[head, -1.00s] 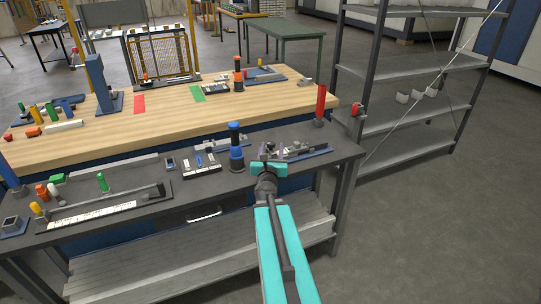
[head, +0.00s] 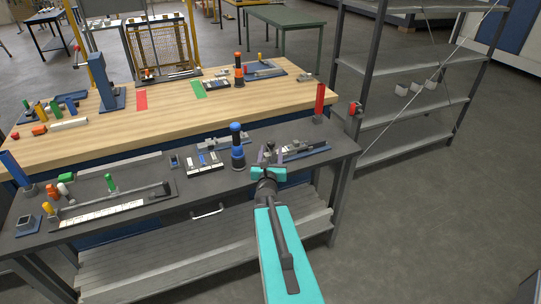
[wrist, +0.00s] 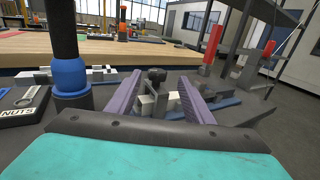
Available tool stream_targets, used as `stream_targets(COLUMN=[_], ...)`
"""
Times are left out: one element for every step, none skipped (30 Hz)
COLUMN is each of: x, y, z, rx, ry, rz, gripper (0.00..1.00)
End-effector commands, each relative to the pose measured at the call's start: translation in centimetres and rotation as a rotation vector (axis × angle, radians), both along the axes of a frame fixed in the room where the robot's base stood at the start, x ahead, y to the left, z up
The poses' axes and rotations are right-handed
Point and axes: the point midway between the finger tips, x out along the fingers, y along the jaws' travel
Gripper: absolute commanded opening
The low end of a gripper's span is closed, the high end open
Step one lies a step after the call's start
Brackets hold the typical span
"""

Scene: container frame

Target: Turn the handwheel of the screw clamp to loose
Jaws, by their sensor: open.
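The screw clamp (wrist: 153,104) shows in the wrist view as a pale grey block on a blue base. A dark knob-like handwheel (wrist: 157,76) stands on top of it. My gripper (wrist: 160,92) is open, with its two purple fingers on either side of the clamp and handwheel in the picture. I cannot tell whether they touch it. In the head view my gripper (head: 269,154) is over the right end of the dark front bench, and the grey clamp parts (head: 305,148) show just to its right. The handwheel is too small to make out there.
A blue-and-black bottle (head: 237,147) stands left of my gripper, beside a labelled tray (head: 205,163). A red cylinder (head: 319,102) stands upright at the bench's right rear. A wooden workbench (head: 170,115) lies behind. A grey shelf rack (head: 400,117) stands to the right.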

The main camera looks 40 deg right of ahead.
Motion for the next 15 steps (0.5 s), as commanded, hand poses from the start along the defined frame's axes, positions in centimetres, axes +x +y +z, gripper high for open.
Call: stream_targets(x=[-0.1,-0.2,-0.3,-0.3,-0.4,-0.5,-0.6,-0.6,-0.7,-0.8,-0.9,-0.9,-1.0,-1.1,-1.2], y=[0.2,0.2,0.3,0.4,0.5,0.6,0.7,0.8,0.9,1.0,1.1,1.2,1.3,1.4,1.5], z=[0.3,0.3,0.3,0.3,0.3,0.3,0.3,0.3,0.3,0.4,0.4,0.4,0.4,0.3,0.3], rx=[0.001,0.000,0.000,0.000,0.000,0.001,0.001,0.001,0.000,-0.001,-0.001,0.000,0.001,0.001,0.001], ry=[0.001,0.001,0.001,0.001,0.001,0.001,0.001,0.001,0.001,0.001,0.001,0.000,0.001,0.000,0.001], rz=[0.001,0.001,0.001,0.001,0.001,0.001,0.002,0.002,0.003,0.003,0.003,0.004,0.003,0.003,0.003], gripper=[0.47,0.47,0.47,0.47,0.47,0.47,0.47,0.47,0.47,0.47,0.47,0.47,0.47,0.47,0.47])
